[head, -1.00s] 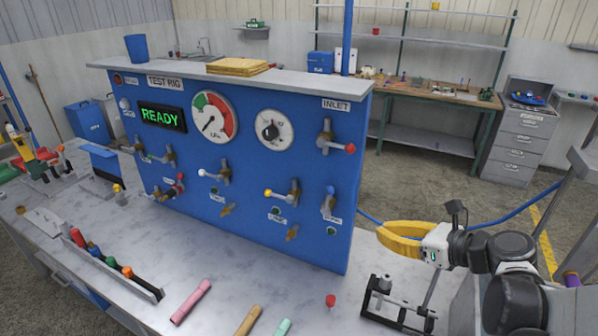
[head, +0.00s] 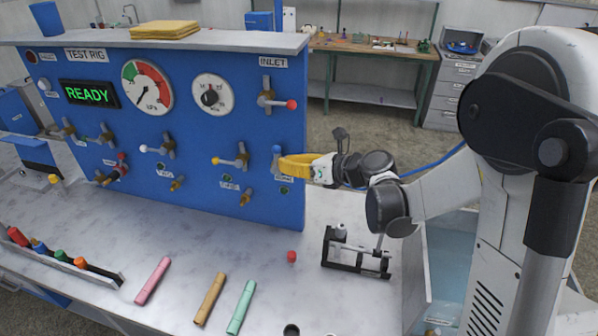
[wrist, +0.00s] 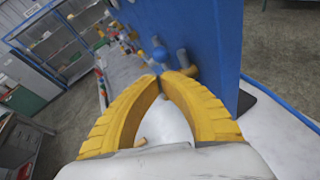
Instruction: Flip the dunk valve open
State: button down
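The test rig's blue panel (head: 200,110) carries several valves with coloured knobs. The labels are too small to read surely, so I cannot confirm which is the dunk valve. The blue-knobbed valve (head: 277,151) is at the panel's lower right, above a small label. My gripper (head: 283,165), with yellow fingers, is beside this valve on its right, at about the same height. In the wrist view the fingertips (wrist: 162,76) come together, and the blue knob (wrist: 160,54) shows just beyond them. The fingers look shut with nothing visible between them. Whether they touch the valve is unclear.
The red-knobbed inlet valve (head: 278,102) is above, and the yellow-knobbed valve (head: 230,161) is to the left. A black fixture (head: 345,262) and a small red cap (head: 292,256) stand on the bench below. Coloured tubes (head: 210,298) lie in front. A blue hose (head: 430,166) runs behind my arm.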

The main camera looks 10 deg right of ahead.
jog(key=shift+w+a+r, duration=0.2)
jog(key=shift+w+a, duration=0.05)
jog(key=shift+w, duration=0.05)
jog(key=shift+w+a+r, duration=0.4)
jog(key=shift+w+a, duration=0.1)
jog(key=shift+a, duration=0.2)
jog(key=shift+b, duration=0.3)
